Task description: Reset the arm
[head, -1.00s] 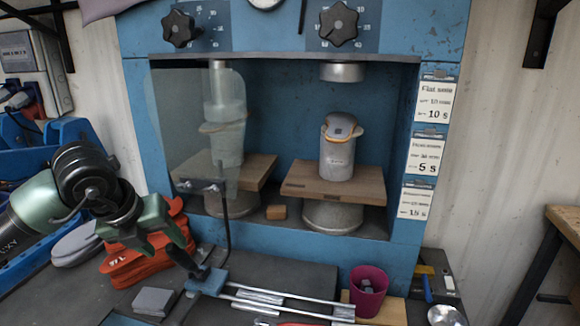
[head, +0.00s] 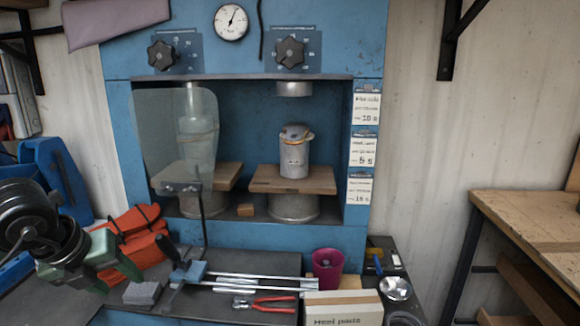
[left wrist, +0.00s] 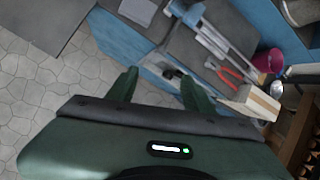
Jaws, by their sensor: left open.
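My left gripper (head: 107,275) is at the lower left of the head view, beside the orange gloves and left of the grey block. Its green fingers also show in the left wrist view (left wrist: 158,88), spread apart with nothing between them. Beyond the fingers, the wrist view shows the blue bench front and pale floor tiles. My right gripper is in neither view.
The blue press (head: 115,130) stands behind the bench, with a clear guard on its left bay. Orange gloves (head: 137,243), a grey block (head: 142,293), red pliers (head: 264,304), a magenta cup (head: 327,268) and a heel pads box (head: 343,313) lie along the bench.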

